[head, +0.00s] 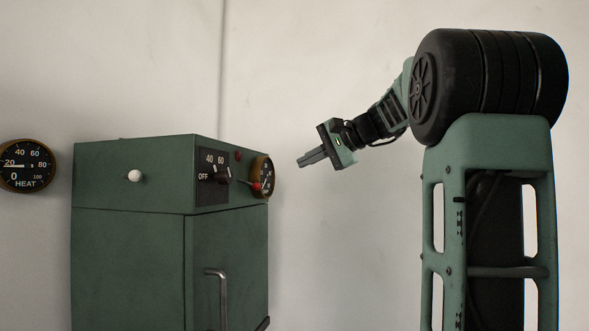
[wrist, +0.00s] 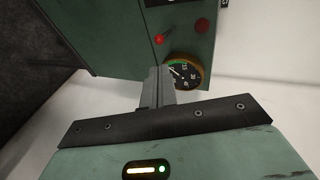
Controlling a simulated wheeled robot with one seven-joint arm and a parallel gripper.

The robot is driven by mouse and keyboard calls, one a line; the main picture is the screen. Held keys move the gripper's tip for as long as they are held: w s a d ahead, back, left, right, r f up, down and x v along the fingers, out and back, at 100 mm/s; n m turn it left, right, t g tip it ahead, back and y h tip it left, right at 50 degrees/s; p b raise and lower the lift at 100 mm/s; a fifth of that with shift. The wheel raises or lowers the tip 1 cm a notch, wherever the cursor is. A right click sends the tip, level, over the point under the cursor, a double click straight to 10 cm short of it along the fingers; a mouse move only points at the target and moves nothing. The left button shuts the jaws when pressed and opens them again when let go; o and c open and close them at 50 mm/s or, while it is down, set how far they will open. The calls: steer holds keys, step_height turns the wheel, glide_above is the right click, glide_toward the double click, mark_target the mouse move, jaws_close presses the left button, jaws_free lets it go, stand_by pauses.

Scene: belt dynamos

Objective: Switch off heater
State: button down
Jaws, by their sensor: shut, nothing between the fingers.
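The heater appears to be a green cabinet (head: 128,255) with a control panel on its upper right face. A black dial knob (head: 221,177) sits by the marks OFF, 40 and 60; its exact setting is too small to tell. Right of it are a red-tipped lever (head: 256,186) and a round brass-rimmed gauge (head: 266,170). The lever's red tip (wrist: 159,40) and the gauge (wrist: 190,73) also show in the wrist view. My gripper (head: 301,162) is shut and empty, right of the panel and apart from it. Its fingers (wrist: 167,70) overlap the gauge's edge in the wrist view.
A dark red lamp (head: 238,155) is on the panel. A white knob (head: 135,176) is on the cabinet's left face. A door handle (head: 218,290) sticks out below the panel. A HEAT gauge (head: 25,167) is at the far left, needle near 20. Space right of the cabinet is free.

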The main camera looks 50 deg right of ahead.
steer(key=shift+v, duration=1.15)
steer(key=shift+f, duration=0.15)
